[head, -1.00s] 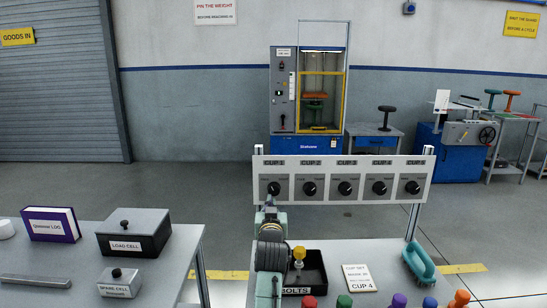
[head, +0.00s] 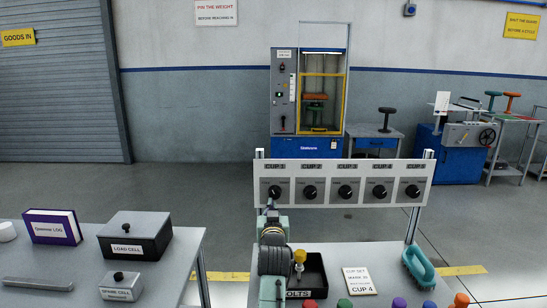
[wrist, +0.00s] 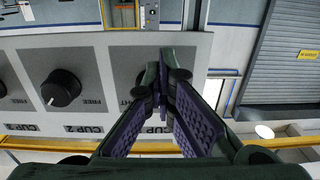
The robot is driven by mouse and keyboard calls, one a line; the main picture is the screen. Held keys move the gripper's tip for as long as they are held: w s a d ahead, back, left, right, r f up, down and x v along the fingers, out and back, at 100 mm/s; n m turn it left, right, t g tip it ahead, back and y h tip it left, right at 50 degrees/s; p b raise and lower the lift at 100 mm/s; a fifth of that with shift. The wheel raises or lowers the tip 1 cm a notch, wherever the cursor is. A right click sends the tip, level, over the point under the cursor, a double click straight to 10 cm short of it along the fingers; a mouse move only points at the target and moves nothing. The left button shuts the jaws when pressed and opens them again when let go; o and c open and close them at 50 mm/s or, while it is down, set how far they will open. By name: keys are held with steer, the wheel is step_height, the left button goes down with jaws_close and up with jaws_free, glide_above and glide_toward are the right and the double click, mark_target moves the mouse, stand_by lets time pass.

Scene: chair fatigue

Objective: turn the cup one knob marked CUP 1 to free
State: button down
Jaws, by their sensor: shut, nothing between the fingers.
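The CUP 1 knob (head: 274,191) is the leftmost black knob on the pale upright panel (head: 428,185). My gripper (head: 270,206) is right in front of and just below it in the head view, at the end of my arm. In the wrist view my gripper (wrist: 172,65) has its purple-padded fingers together at the tips, with nothing between them, close against the panel. The fingers hide most of the CUP 1 knob there, so its pointer and any contact cannot be told. The CUP 2 knob (wrist: 61,88) shows clear of the fingers, beside a FREE label.
Several like knobs continue rightward along the panel. A left bench holds the LOAD CELL box (head: 135,235). Floor shows between the benches.

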steer(key=shift+w+d+r+h, duration=0.1)
steer(key=shift+d+r+h, duration=0.1)
steer(key=shift+d, duration=0.3)
steer(key=shift+w+d+r+h, duration=0.1)
steer(key=shift+d+r+h, duration=0.1)
steer(key=shift+d, duration=0.25)
steer(key=shift+f, duration=0.25)
steer(key=shift+s+f, duration=0.25)
steer(key=shift+s, duration=0.15)
steer(key=s, duration=0.5)
steer(key=shift+a+f+p, duration=0.25)
steer(key=shift+a+p, duration=0.1)
steer(key=shift+p, duration=0.05)
